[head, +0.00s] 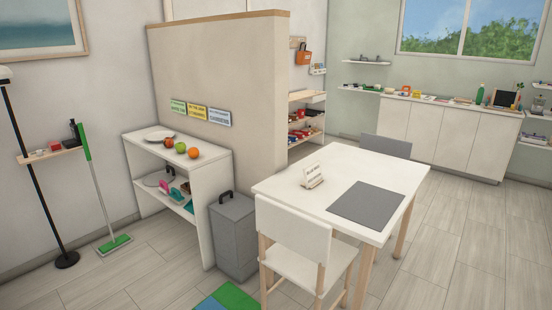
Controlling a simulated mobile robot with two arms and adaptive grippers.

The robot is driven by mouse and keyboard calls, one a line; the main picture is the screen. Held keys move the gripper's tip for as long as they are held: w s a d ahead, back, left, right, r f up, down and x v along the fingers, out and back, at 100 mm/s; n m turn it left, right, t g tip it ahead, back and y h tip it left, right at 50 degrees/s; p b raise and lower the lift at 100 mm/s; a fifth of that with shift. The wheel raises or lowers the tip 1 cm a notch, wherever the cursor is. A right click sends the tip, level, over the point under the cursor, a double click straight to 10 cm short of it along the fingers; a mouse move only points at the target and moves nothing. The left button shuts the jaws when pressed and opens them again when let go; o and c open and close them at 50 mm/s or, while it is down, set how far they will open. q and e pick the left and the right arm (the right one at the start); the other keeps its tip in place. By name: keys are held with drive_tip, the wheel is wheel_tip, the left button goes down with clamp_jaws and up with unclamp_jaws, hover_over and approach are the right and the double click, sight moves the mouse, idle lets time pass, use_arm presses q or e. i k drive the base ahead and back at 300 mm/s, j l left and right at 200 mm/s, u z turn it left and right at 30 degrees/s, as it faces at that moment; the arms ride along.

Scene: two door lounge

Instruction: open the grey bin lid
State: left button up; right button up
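The grey bin (233,240) stands on the floor between the white shelf unit and the white chair. Its grey lid (231,206) lies flat on top and looks shut. A black handle (226,195) stands up from the lid. The chair's backrest hides part of the bin's right side. Neither of my grippers shows in the head view.
A white shelf (205,197) with fruit stands left of the bin. A white chair (294,235) and table (272,184) stand close on its right. A partition (215,70) rises behind. A green-blue mat (232,298) lies in front. Floor at the left is mostly clear.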

sight(235, 207)
drive_tip(key=i+j+u, duration=0.15)
drive_tip(key=i+u, duration=0.7)
drive_tip(key=i+l+u, duration=0.2)
drive_tip(key=i+u, duration=0.25)
drive_tip(key=i, duration=0.1)
